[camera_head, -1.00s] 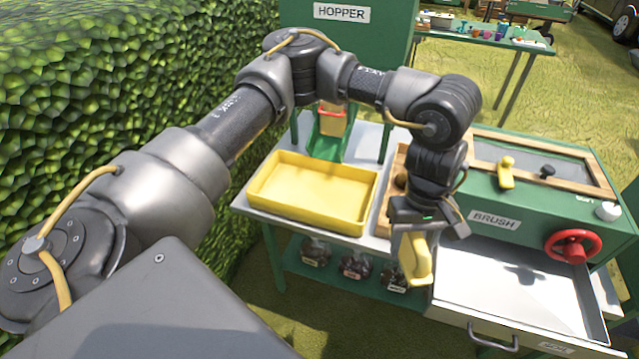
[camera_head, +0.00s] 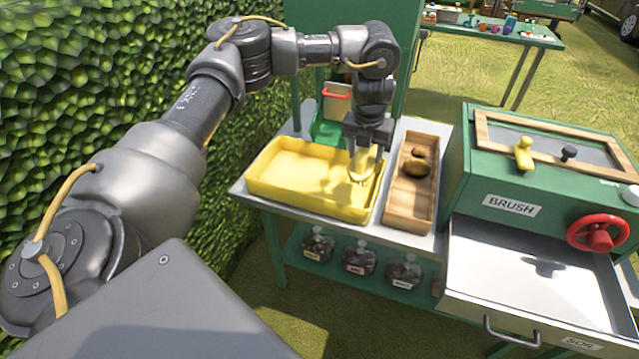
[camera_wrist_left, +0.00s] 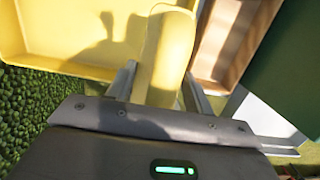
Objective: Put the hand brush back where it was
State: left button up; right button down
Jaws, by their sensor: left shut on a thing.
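My left gripper (camera_head: 368,148) points down over the right part of the yellow tray (camera_head: 268,197). It is shut on a yellow hand tool (camera_head: 360,170), whose shape does not clearly show whether it is the hand brush or a scoop. In the left wrist view the yellow tool (camera_wrist_left: 166,58) sits between the two fingers and reaches over the tray (camera_wrist_left: 75,62). Whether the tool touches the tray floor cannot be told. Another yellow piece (camera_head: 523,153) lies on the framed top of the green box labelled BRUSH (camera_head: 462,165). My right gripper is out of view.
A wooden tray (camera_head: 400,205) with brown rounded things (camera_head: 417,165) stands just right of the yellow tray. An open metal drawer (camera_head: 500,280) and a red wheel (camera_head: 597,234) are at the right. The green hopper (camera_head: 410,45) rises behind. Jars (camera_head: 360,260) stand below.

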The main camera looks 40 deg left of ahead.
pick_arm(q)
jog(key=a+f, duration=0.2)
jog(key=a, duration=0.2)
jog(key=a+f+b, duration=0.1)
jog(key=a+f, duration=0.2)
jog(key=a, duration=0.1)
jog(key=a+f, duration=0.3)
jog(key=a, duration=0.1)
jog(key=shift+s+a+f, duration=0.25)
jog(key=shift+s, duration=0.1)
jog(key=shift+a+f+b, duration=0.2)
jog(key=shift+f+b, duration=0.05)
jog(key=shift+b, duration=0.1)
jog(key=shift+a, duration=0.15)
jog(key=shift+a+f, duration=0.2)
jog(key=shift+f, duration=0.2)
jog(key=f, duration=0.3)
jog(key=shift+a, duration=0.2)
jog(key=shift+f, duration=0.15)
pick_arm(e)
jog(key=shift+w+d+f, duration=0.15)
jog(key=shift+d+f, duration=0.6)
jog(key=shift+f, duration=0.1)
